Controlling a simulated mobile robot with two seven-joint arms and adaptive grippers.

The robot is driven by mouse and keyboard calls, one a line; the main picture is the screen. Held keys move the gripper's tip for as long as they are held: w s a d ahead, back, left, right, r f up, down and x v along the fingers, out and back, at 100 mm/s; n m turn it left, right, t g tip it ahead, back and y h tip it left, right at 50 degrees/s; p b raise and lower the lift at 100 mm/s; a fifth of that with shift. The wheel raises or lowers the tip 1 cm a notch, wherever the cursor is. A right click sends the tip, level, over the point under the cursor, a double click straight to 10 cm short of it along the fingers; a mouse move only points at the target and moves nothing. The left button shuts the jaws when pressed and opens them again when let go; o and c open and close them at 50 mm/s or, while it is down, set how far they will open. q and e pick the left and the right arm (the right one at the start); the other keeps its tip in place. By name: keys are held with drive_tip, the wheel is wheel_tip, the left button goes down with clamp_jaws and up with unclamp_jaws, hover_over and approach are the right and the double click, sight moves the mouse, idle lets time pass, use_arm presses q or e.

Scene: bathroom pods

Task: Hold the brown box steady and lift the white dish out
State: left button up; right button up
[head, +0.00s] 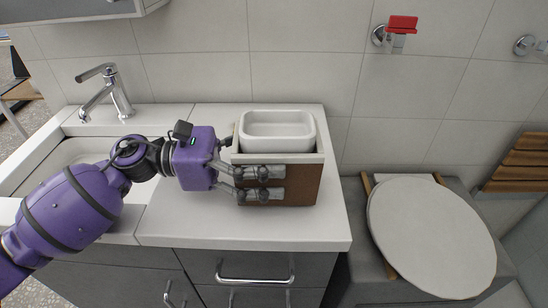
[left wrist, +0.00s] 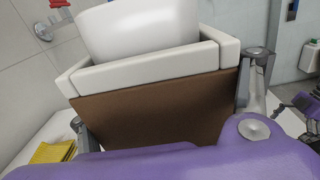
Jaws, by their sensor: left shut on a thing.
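The brown box (head: 307,187) with a white rim stands on the white counter. In the left wrist view its brown side (left wrist: 160,118) fills the middle. The white dish (head: 278,131) sits in the box's top, its rim above the box's; it also shows in the left wrist view (left wrist: 140,28). My left gripper (head: 243,169) is at the box's left end, shut on the box, with fingers along the front; the far finger is mostly hidden. My right gripper is not in the head view; purple and dark parts (left wrist: 301,104) at the left wrist view's right edge are unclear.
A sink with a chrome tap (head: 106,92) is to the left. A toilet with a closed lid (head: 430,238) is to the right, below the counter. A yellow item (left wrist: 52,152) lies by the box. A red-topped holder (head: 402,24) is on the wall. The counter's front is clear.

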use_arm(q)
drive_tip(key=f, duration=0.3)
drive_tip(key=shift+s+d+n, duration=0.3)
drive_tip(key=shift+s, duration=0.1)
drive_tip(key=o, duration=1.2)
drive_tip(key=shift+o, duration=0.2)
drive_tip(key=shift+w+a+r, duration=0.1)
drive_tip(key=shift+a, duration=0.5)
drive_tip(key=a, duration=0.2)
drive_tip(key=a+r, duration=0.1)
drive_tip(key=a, duration=0.1)
drive_tip(key=a+r, duration=0.1)
drive_tip(key=a, duration=0.2)
drive_tip(key=shift+w+a+r, duration=0.15)
drive_tip(key=shift+a+r, duration=0.05)
drive_tip(key=shift+a, duration=0.1)
drive_tip(key=shift+r, duration=0.15)
